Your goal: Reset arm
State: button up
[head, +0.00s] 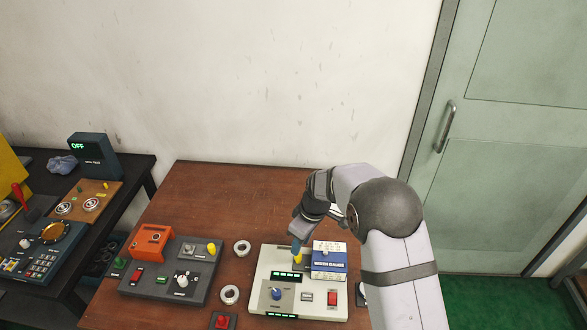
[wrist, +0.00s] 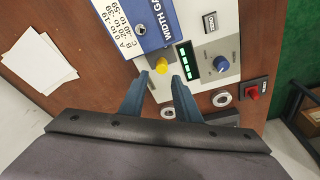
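My gripper (head: 296,248) is above the left back part of the white width gauge device (head: 257,284) on the wooden table. In the wrist view its two blue fingers (wrist: 163,79) are apart with nothing between them, pointing at the device near a yellow knob (wrist: 161,65). The yellow knob also shows just below the fingers in the head view (head: 298,260). I cannot tell whether the fingers touch it.
Bearing rings (head: 242,248) (head: 229,294) lie left of the device. A dark control box (head: 205,290) with an orange part (head: 152,242) stands further left. A red button box (head: 223,321) is at the front. White papers (wrist: 40,55) lie on the table. The back of the table is clear.

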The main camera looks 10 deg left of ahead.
jog(key=s+d+r+m, duration=0.1)
jog(key=d, duration=0.1)
jog(key=s+d+r+m, duration=0.1)
jog(key=s+d, duration=0.1)
jog(key=s+d+r, duration=0.1)
jog(key=r, duration=0.1)
jog(key=shift+s+d+m+h, duration=0.2)
jog(key=shift+d+m+h, duration=0.1)
jog(key=shift+d+m, duration=0.1)
jog(key=s+d+r+m, duration=0.1)
jog(key=s+d+m, duration=0.2)
jog(key=s, duration=0.4)
jog(key=s+d+r+m+h, duration=0.1)
jog(key=s+d+m, duration=0.2)
jog(key=s+d, duration=0.2)
jog(key=s+d+r+m+g, duration=0.1)
jog(key=s+d, duration=0.4)
jog(key=s, duration=0.5)
jog(key=shift+r+m, duration=0.45)
jog(key=shift+m, duration=0.65)
